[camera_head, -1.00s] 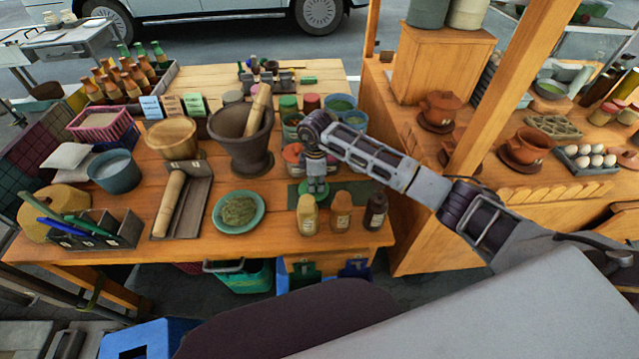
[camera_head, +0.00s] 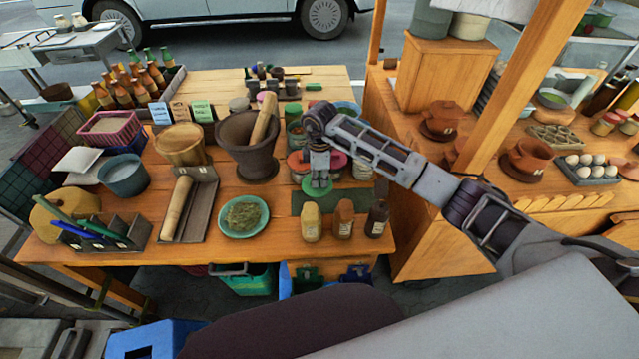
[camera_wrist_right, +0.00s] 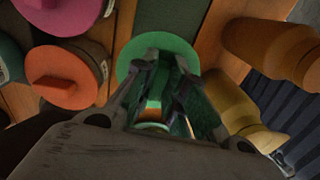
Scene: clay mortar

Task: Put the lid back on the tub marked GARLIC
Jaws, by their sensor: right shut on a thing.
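My right gripper (camera_head: 319,183) is shut on a green lid (camera_head: 316,189). In the right wrist view the lid (camera_wrist_right: 142,45) shows as a disc around the fingertips (camera_wrist_right: 165,88). The lid is near the back left of a dark green mat (camera_head: 345,201), apparently a little above it. Orange-lidded (camera_wrist_right: 68,78) and pink-lidded (camera_wrist_right: 65,14) tubs stand close beside it. I cannot read GARLIC on any tub, and the gripper and arm hide part of the tub group. My left gripper is not in view.
Several small bottles (camera_head: 344,219) stand at the front edge, close to the gripper. A large mortar (camera_head: 247,150) with a pestle stands left of the tubs. A green plate (camera_head: 243,217) lies in front of the mortar. A wooden post (camera_head: 513,92) rises on the right.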

